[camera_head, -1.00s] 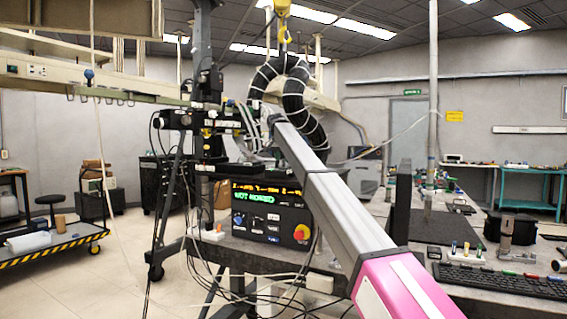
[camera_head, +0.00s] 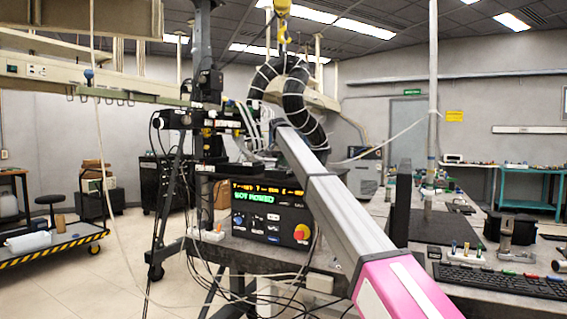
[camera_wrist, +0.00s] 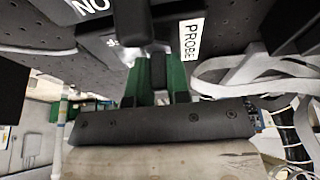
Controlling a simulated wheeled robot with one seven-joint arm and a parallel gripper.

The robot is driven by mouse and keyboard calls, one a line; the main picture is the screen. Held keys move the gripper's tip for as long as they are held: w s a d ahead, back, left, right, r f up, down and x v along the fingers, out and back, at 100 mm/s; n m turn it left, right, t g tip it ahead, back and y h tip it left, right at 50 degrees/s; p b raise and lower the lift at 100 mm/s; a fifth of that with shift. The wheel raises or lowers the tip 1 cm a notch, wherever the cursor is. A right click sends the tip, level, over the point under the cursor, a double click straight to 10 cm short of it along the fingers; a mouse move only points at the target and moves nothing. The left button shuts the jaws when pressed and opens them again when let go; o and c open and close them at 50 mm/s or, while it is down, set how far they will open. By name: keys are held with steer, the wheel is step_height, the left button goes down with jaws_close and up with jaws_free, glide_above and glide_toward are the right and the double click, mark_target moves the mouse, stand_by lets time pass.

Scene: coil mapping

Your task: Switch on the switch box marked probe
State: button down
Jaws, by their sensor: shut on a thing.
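The switch box marked probe shows in the camera_wrist view by its white PROBE label (camera_wrist: 189,38) on a dark body at top centre. My gripper (camera_wrist: 160,62) has two green fingers reaching up to it, just left of the label. The fingers are shut on a part of this box. Their tips and the switch part between them are mostly hidden, so I cannot tell the switch's position. In the camera_head view my grey and pink arm reaches to the equipment stand, and the gripper end is hidden there.
A second white label reading NO (camera_wrist: 88,6) lies up left of the gripper. Grey ribbon cables (camera_wrist: 235,75) hang close at its right. In the camera_head view a control box (camera_head: 270,212) with a green display stands below the arm. A cluttered bench (camera_head: 340,262) lies at right.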

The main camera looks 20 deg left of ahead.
steer(key=g, duration=0.1)
steer(key=w+g, duration=0.1)
steer(key=g, duration=0.1)
steer(key=shift+w, duration=0.1)
steer(key=shift+w+f+g+y, duration=0.2)
steer(key=shift+g+y, duration=0.1)
steer(key=shift+g, duration=0.6)
steer(key=c, duration=1.1)
jaws_free()
steer(key=shift+s, duration=0.1)
